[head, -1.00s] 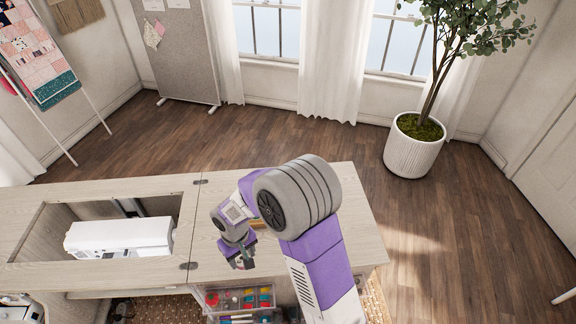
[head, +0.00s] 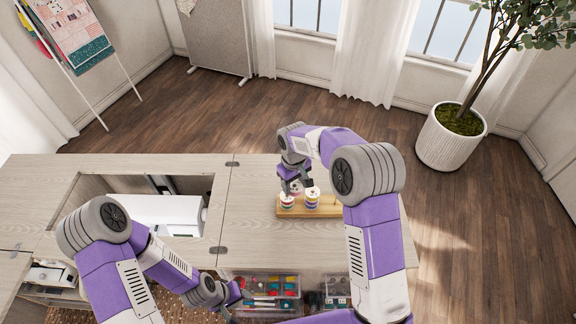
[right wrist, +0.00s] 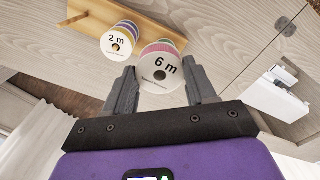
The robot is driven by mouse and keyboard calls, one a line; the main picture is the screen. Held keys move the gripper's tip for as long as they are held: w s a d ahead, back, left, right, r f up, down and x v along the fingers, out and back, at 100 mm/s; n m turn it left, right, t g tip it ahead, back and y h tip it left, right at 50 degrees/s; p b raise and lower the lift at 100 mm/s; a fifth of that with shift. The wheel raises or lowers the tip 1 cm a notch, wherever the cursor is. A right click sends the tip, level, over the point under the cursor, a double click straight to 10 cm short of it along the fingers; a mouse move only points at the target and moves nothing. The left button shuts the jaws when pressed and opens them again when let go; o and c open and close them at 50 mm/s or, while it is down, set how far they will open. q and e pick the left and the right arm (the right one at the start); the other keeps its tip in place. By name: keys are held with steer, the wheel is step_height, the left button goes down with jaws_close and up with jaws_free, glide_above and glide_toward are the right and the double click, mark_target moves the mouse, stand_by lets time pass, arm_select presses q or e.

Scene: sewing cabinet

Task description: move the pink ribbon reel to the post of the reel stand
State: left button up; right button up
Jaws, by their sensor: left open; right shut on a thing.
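The pink ribbon reel (right wrist: 163,62), with a white "6 m" face, sits between the fingers of my right gripper (right wrist: 162,88) in the right wrist view. In the head view my right gripper (head: 293,186) is shut on it over the left part of the wooden reel stand (head: 325,211). A green band shows just beyond the pink edge; whether the reel is clear of what lies below cannot be told. My left gripper (head: 232,296) is open and empty at the table's front edge.
A white sewing machine (head: 160,212) sits in the recessed opening left of the stand. A clear box with colourful spools (head: 268,286) is below the front edge. The pale tabletop (head: 248,205) between opening and stand is bare.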

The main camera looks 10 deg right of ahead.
steer(key=w+a+r+n, duration=0.2)
steer(key=w, duration=0.2)
steer(key=f+b, duration=0.1)
steer(key=f, duration=0.1)
steer(key=f+b, duration=0.2)
steer(key=f, duration=0.1)
steer(key=shift+d+f, duration=0.2)
steer(key=shift+f, duration=0.1)
steer(key=shift+r+p, duration=0.35)
steer(key=shift+f, duration=0.25)
steer(key=shift+f+b, duration=0.5)
steer(key=shift+f, duration=0.15)
steer(key=shift+f+b, duration=0.9)
steer(key=shift+f, duration=0.55)
